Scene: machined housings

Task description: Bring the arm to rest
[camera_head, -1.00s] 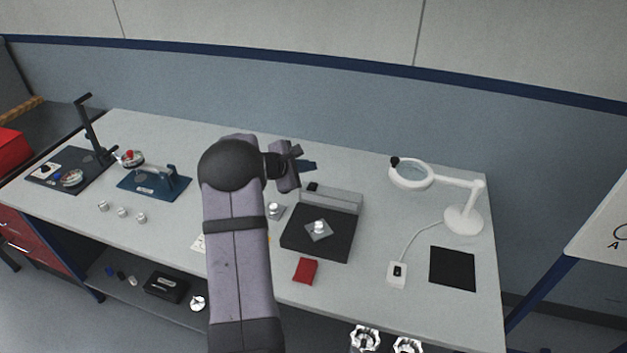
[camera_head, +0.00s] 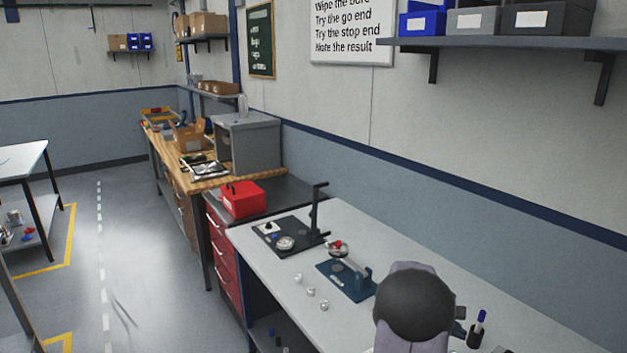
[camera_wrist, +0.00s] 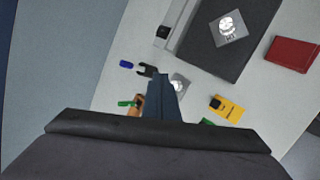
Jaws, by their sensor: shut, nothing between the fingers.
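My gripper (camera_wrist: 160,98) shows in the wrist view as narrow dark blue fingers, shut with nothing between them. It is above the bench top, and its tips overlap a small silver part (camera_wrist: 180,83) in the picture. I cannot tell the height between them. In the head view my arm's rounded dark joint is at the bottom right and hides most of the gripper.
In the wrist view a dark tray (camera_wrist: 196,50) bears a square plate with a silver part (camera_wrist: 229,25). In the head view a blue fixture (camera_head: 345,282) and a black gauge stand (camera_head: 315,215) stand left of my arm.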

